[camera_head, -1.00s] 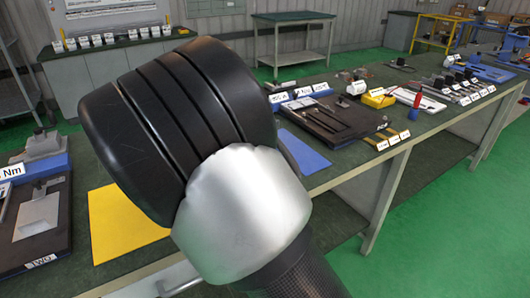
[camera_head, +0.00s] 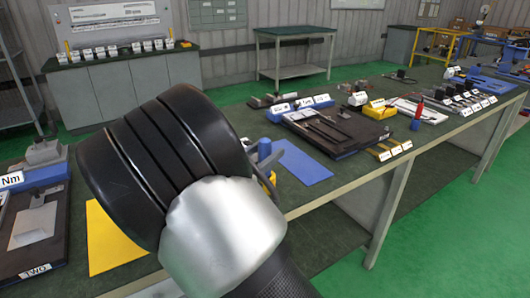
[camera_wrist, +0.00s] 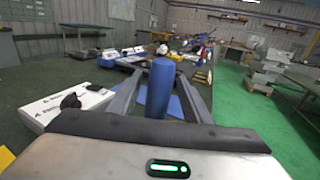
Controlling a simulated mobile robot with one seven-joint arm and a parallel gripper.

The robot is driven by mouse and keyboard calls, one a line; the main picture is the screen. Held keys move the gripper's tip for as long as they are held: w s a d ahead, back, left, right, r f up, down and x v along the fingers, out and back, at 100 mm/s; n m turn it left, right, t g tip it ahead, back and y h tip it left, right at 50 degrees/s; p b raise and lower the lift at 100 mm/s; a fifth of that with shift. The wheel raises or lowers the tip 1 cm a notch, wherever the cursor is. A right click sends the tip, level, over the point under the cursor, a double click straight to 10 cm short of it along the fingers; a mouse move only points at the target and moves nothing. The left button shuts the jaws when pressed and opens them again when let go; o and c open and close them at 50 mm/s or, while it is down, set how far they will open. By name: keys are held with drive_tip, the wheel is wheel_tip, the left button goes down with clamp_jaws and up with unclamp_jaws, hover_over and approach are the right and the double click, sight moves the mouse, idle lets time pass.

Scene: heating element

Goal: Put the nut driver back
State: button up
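A blue rounded handle (camera_wrist: 161,85), which I take to be the nut driver, stands between the two grey fingers of my gripper (camera_wrist: 162,72) in the wrist view. The fingertips flank it closely on both sides; the handle's lower end and its shaft are hidden. In the head view my own arm covers most of the gripper, and only a bit of grey and blue (camera_head: 264,151) shows to the right of the arm, above the bench. A black tool tray (camera_head: 345,143) with long tools and white labels lies on the bench to the right.
A blue mat (camera_head: 300,165) lies left of the black tray, and a yellow mat (camera_head: 108,240) further left. A red tool (camera_head: 418,106) stands upright in a blue holder at the bench edge. Yellow bin (camera_head: 378,109) and labelled boxes stand behind.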

drive_tip(key=shift+r, duration=0.15)
drive_tip(key=p+v, duration=0.2)
drive_tip(key=v, duration=1)
drive_tip(key=s+d+m+g, duration=0.3)
drive_tip(key=d+m+g, duration=0.25)
drive_tip(key=d, duration=0.45)
drive_tip(key=s+d+m+g, duration=0.45)
drive_tip(key=d+m, duration=0.25)
drive_tip(key=d, duration=0.3)
drive_tip(key=s+d+r+m+y, duration=0.1)
drive_tip(key=s+r+m+y, duration=0.2)
drive_tip(key=s+m+y, duration=0.2)
drive_tip(key=s+d+r+m+y, duration=0.2)
drive_tip(key=s+r+m+y, duration=0.1)
drive_tip(key=s+m, duration=0.6)
drive_tip(key=m+y, duration=0.1)
drive_tip(key=m, duration=0.2)
drive_tip(key=shift+d+r+t+y, duration=0.2)
drive_tip(key=shift+t+y, duration=0.1)
drive_tip(key=shift+y, duration=0.1)
